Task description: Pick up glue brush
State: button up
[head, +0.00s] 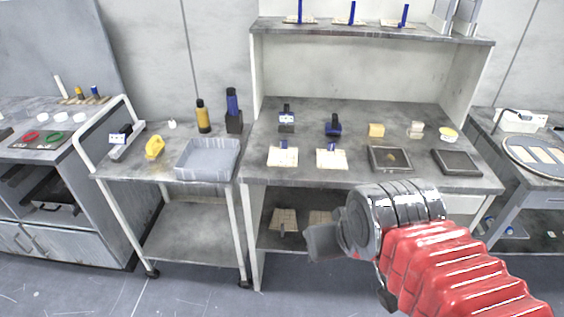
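I cannot pick out a glue brush for sure at this size. A small dark blue item (333,126) stands on the workbench (355,112), and a dark item with a pale label (286,119) stands to its left. Two pale plates, a left one (281,158) and a right one (325,161), lie at the front with small blue parts on them. My gripper (318,243) is in front of the bench, below the worktop edge and apart from everything on top. It points left; its fingers are not clear enough to show open or shut.
A cart (160,188) on the left holds a grey bin (207,172), a yellow tool (154,148) and bottles. A shelf (370,33) overhangs the bench.

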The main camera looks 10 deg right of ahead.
aim_at(415, 132)
jog(key=z, duration=1)
jog(key=i, duration=1.65)
jog(key=u, duration=0.6)
